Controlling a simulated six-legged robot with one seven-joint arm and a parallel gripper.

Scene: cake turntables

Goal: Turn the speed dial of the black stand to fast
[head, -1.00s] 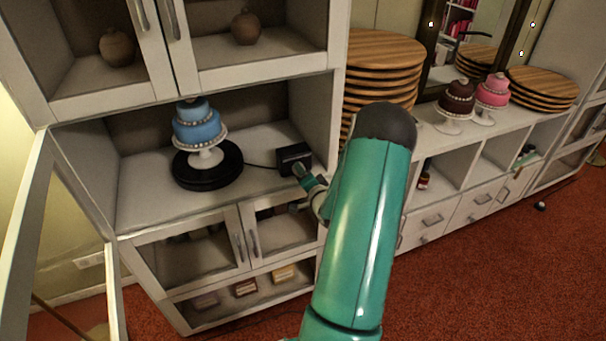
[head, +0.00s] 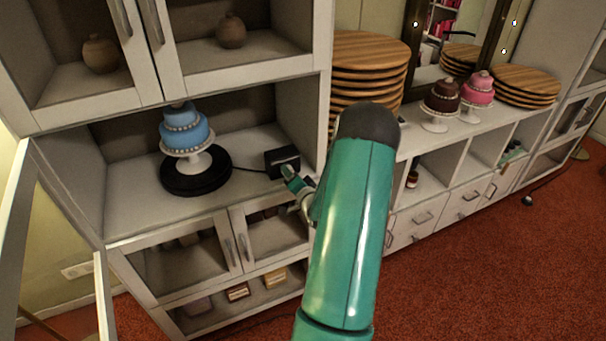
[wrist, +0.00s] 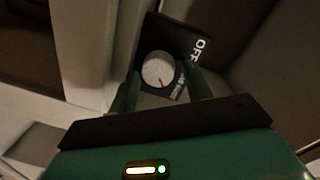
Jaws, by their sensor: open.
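The black stand (head: 220,180) is a round turntable on the open cabinet shelf, with a blue tiered cake (head: 184,134) on a white pedestal on it. A cord joins it to a black control box (head: 277,158) at the shelf's right. In the wrist view the box bears a pale round speed dial (wrist: 152,66) with a red mark toward the lower right. The word OFF shows beside it; other lettering is too small to read. My gripper (head: 288,174) is at the box's front. In the wrist view its open fingers (wrist: 161,80) lie on either side of the dial; contact cannot be told.
The shelf's right wall (head: 298,112) is close to the box. An open glass door (head: 22,215) stands at the left. Stacked wooden boards (head: 368,62) and two more cakes (head: 441,97) stand on the sideboard at right.

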